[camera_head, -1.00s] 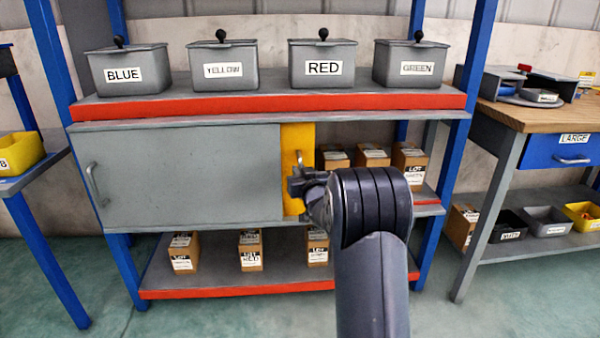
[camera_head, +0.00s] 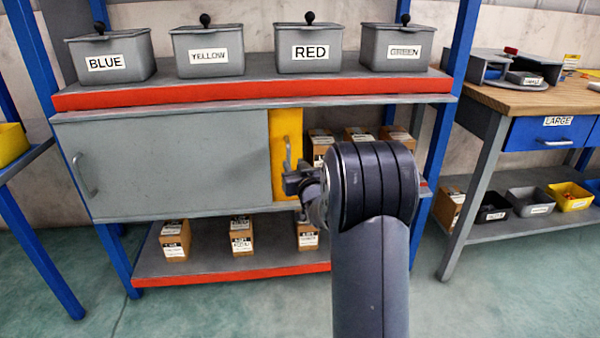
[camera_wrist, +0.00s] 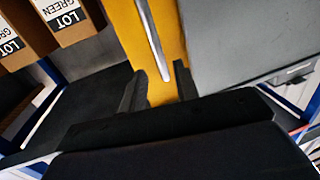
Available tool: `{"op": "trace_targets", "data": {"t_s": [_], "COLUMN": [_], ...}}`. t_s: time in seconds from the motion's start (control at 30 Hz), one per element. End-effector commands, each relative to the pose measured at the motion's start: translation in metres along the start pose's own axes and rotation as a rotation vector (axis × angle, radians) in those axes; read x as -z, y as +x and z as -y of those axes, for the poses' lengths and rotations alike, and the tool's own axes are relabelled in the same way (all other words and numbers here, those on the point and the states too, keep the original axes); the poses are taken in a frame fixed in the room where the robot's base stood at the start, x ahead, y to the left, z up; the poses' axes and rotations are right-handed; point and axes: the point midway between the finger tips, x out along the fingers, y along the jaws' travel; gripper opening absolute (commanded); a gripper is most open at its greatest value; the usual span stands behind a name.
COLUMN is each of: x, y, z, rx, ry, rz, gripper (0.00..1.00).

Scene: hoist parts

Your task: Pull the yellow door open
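The yellow door (camera_head: 285,125) shows as a narrow upright strip at the right edge of a grey sliding door (camera_head: 165,165). Its upright metal bar handle (camera_head: 287,155) also shows in the wrist view (camera_wrist: 152,38). My gripper (camera_head: 290,187) is in front of the yellow door, by the lower part of the handle. In the wrist view my gripper (camera_wrist: 160,86) is open, with one finger on each side of the handle's line. The handle's end appears between the fingertips. I cannot tell whether they touch it.
Lidded bins, including the RED bin (camera_head: 309,50), stand on the shelf above. Cartons (camera_head: 241,238) stand on the lower shelf, and more show right of the door (camera_head: 320,142). A workbench (camera_head: 545,98) is at the right. Floor shows in front of the rack.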

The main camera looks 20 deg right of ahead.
Motion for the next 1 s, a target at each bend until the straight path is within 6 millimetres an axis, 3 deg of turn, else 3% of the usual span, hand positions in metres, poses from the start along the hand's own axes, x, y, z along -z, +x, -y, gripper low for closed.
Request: {"op": "trace_targets", "data": {"t_s": [0.2, 0.4, 1.0], "x": [0.001, 0.000, -0.001], "y": [-0.034, -0.049, -0.049], "z": [0.000, 0.000, 0.000], "rx": [-0.001, -0.001, 0.000], "ry": [0.000, 0.000, 0.000], "rz": [0.002, 0.001, 0.000], "gripper": [0.30, 0.30, 0.30]}}
